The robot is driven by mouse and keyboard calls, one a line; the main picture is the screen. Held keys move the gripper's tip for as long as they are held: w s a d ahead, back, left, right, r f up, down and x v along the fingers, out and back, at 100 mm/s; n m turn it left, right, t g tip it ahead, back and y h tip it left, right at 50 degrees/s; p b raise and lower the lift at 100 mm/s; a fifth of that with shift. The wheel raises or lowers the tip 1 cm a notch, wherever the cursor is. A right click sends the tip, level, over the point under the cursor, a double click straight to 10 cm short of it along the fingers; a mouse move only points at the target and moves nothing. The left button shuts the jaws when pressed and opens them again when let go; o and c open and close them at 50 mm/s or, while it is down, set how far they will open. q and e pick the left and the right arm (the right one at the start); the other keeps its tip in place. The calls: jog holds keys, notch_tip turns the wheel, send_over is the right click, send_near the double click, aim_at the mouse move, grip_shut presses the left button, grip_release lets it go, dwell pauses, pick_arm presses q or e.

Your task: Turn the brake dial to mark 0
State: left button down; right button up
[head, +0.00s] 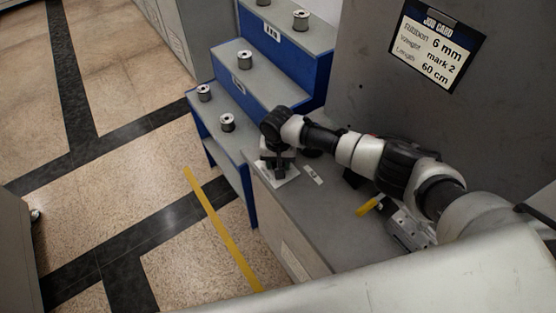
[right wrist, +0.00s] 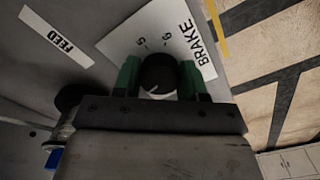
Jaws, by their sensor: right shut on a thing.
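The black brake dial (right wrist: 158,74) sits on a white plate (right wrist: 128,35) printed BRAKE, with the marks 5 and 6 showing beyond the knob. A light line on the dial points toward the lower left in the right wrist view; the mark it faces is hidden. My right gripper (right wrist: 160,80) is shut on the dial, one green finger on each side. In the head view the right gripper (head: 277,165) is over the white plate (head: 287,179) at the cabinet's corner, and the dial is hard to make out there. My left gripper is not in view.
A FEED label (right wrist: 60,42) lies beside the plate. Blue-sided steps (head: 262,82) hold several spools, one near my wrist (head: 227,122). A job card (head: 437,42) reads 6 mm, mark 2, 60 cm. A yellow handle (head: 369,206) is under my arm. Open floor lies left.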

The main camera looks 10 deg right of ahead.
jog(key=n, duration=0.5)
jog(key=shift+n+p, duration=0.3)
jog(key=n, duration=1.1)
jog(key=shift+w+n, duration=0.1)
jog(key=shift+n, duration=0.3)
jog(key=n+b, duration=0.1)
jog(key=n, duration=0.5)
jog(key=shift+r, duration=0.1)
jog(key=shift+w, duration=0.1)
jog(key=o, duration=0.9)
